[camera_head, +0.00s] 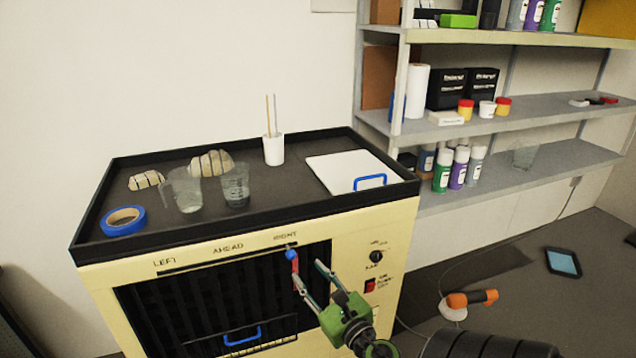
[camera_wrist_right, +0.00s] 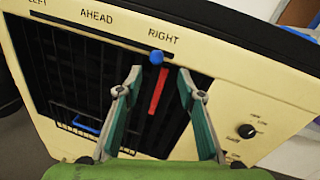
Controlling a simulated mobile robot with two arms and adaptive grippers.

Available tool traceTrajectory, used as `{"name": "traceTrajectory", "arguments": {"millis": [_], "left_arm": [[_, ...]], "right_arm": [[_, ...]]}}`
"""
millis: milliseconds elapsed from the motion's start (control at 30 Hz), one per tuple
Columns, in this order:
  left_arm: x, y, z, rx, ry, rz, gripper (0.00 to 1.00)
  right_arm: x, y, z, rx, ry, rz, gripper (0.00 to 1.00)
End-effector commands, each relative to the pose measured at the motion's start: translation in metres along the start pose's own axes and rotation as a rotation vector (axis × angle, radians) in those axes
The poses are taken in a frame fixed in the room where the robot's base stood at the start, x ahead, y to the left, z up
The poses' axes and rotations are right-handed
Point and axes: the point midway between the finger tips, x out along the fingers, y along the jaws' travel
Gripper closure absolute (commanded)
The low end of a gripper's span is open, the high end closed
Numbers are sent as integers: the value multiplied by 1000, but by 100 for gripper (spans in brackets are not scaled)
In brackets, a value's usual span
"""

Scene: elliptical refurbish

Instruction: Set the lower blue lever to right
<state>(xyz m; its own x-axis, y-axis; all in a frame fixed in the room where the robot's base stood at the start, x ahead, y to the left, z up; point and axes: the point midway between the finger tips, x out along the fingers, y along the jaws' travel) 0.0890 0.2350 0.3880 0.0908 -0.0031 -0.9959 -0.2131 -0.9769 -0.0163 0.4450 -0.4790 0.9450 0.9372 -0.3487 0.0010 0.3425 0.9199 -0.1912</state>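A blue ball knob (camera_head: 291,254) tops a red lever (camera_head: 295,267) on the front of the cream heater cabinet (camera_head: 345,250), just below the RIGHT label. The knob also shows in the right wrist view (camera_wrist_right: 156,57), with the red lever (camera_wrist_right: 158,91) hanging below it. A blue U-shaped handle (camera_head: 243,335) sits lower on the dark grille. My right gripper (camera_head: 309,272) is open, its fingers pointing at the cabinet front. In the right wrist view its two fingers (camera_wrist_right: 160,82) appear on either side of the red lever; contact cannot be told. My left gripper is out of view.
On the cabinet top lie blue tape (camera_head: 124,220), clear cups (camera_head: 236,186), a white brush cup (camera_head: 273,149) and a white panel (camera_head: 350,172). A dark knob (camera_head: 376,257) and red switch (camera_head: 370,286) sit right of the grille. Shelves (camera_head: 530,110) stand at right.

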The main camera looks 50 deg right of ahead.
Motion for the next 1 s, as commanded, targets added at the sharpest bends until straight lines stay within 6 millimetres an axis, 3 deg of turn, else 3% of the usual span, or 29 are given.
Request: {"name": "traceTrajectory", "arguments": {"millis": [300,1000], "left_arm": [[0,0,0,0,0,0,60],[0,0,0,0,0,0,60]], "right_arm": [[-26,0,-1,1,4,0,65],[-27,2,-4,17,7,2,65]]}}
